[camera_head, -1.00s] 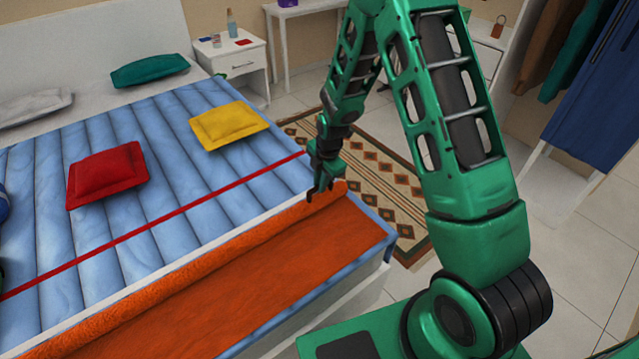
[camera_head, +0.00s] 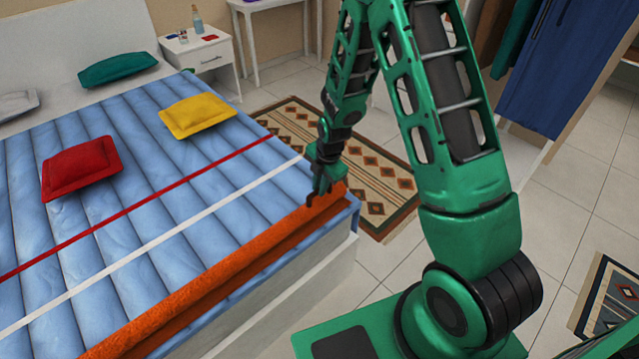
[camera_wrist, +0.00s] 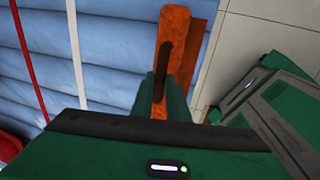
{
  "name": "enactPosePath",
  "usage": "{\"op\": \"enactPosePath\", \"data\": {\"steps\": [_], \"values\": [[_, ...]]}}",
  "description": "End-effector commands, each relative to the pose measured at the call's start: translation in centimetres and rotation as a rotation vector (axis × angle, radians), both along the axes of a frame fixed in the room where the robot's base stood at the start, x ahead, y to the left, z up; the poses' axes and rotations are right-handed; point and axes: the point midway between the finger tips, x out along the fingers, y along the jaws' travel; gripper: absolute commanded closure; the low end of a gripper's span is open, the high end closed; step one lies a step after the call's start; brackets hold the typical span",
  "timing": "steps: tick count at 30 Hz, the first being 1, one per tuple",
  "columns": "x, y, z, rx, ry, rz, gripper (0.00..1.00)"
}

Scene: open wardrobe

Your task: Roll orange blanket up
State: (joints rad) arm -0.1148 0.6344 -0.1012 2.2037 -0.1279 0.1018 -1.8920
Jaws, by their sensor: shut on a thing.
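The orange blanket (camera_head: 222,272) lies as a narrow strip along the near edge of the blue quilted bed (camera_head: 130,215), with a thick rolled ridge on its bed side. My gripper (camera_head: 318,195) is at the blanket's far right end, shut on its rolled edge. In the wrist view the orange blanket (camera_wrist: 172,40) runs away from the gripper (camera_wrist: 163,80), and a dark finger lies over it. The second finger is not clearly seen. A white line (camera_head: 165,235) and a red line (camera_head: 130,210) cross the bed beside the blanket.
Red (camera_head: 82,168), yellow (camera_head: 197,116) and teal (camera_head: 117,70) cushions lie on the bed. A patterned rug (camera_head: 300,125) covers floor beside the bed. Clothes (camera_head: 570,65) hang at the upper right.

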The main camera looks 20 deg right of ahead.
Motion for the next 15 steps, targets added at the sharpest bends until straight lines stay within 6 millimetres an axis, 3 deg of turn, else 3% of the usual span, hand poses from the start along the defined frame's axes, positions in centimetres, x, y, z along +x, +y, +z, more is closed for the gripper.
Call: {"op": "enactPosePath", "data": {"steps": [10, 11, 12, 15], "values": [[-0.73, 0.32, -0.16, -0.001, 0.015, 0.005, 1.0], [-0.75, 0.33, -0.17, -0.001, 0.015, 0.006, 0.81], [-0.77, 0.36, -0.18, -0.001, 0.016, 0.006, 0.72], [-0.65, 0.48, -0.15, -0.001, 0.012, 0.008, 0.68]]}}
